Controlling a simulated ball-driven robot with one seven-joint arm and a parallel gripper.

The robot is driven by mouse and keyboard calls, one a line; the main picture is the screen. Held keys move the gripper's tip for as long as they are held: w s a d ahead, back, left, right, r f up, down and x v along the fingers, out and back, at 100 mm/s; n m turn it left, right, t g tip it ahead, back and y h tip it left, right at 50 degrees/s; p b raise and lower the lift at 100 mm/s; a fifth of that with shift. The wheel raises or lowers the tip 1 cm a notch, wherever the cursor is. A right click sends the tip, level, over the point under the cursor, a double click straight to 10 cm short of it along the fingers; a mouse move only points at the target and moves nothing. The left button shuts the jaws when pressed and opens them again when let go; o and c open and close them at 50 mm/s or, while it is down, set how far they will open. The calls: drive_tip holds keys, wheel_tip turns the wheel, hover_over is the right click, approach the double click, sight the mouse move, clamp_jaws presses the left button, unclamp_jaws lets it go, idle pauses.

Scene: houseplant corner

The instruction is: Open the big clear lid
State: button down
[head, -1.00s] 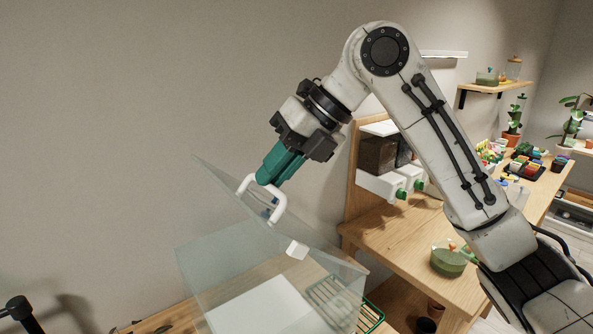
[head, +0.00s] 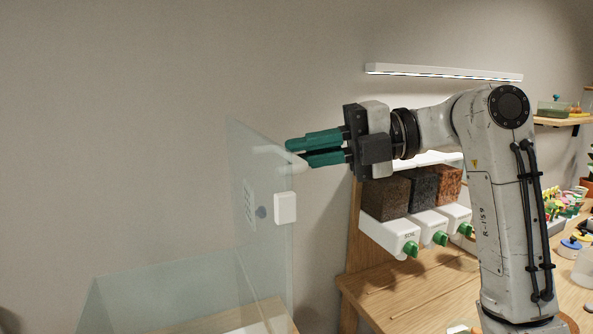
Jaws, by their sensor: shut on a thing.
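The big clear lid (head: 258,215) stands steeply raised, close to upright, above the clear box (head: 170,292) in the head view. A white handle (head: 268,152) sticks out from the lid's upper part, and a white block is fixed lower on the lid. My gripper (head: 289,152) reaches in from the right with its green fingers level, shut on the white handle. The fingers hide part of the handle. The lower part of the box is cut off by the picture's bottom edge.
Soil dispensers with dark and reddish blocks (head: 385,195) and green knobs (head: 411,249) stand just below my gripper on the right. A wooden bench (head: 400,295) lies under them. A white light bar (head: 440,72) is on the wall above. The wall side on the left is clear.

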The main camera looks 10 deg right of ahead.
drive_tip(key=shift+m+y, duration=0.3)
drive_tip(key=shift+y, duration=0.5)
drive_tip(key=shift+w+d+f+b, duration=0.25)
drive_tip(key=shift+d+b, duration=0.1)
drive_tip(key=shift+d, duration=0.3)
drive_tip(key=shift+w+d+f+b, duration=0.2)
drive_tip(key=shift+d+b, duration=0.1)
drive_tip(key=shift+d, duration=0.35)
drive_tip(key=shift+w+d+f+b, duration=0.25)
drive_tip(key=shift+d+b, duration=0.1)
drive_tip(key=shift+d, duration=0.3)
drive_tip(key=c, duration=1.2)
unclamp_jaws()
drive_tip(key=shift+o, duration=0.2)
drive_tip(key=d+b, duration=0.2)
drive_tip(key=d, duration=0.8)
drive_tip(key=shift+s+d+r, duration=0.2)
drive_tip(key=shift+s+d, duration=0.15)
drive_tip(key=shift+s, duration=0.1)
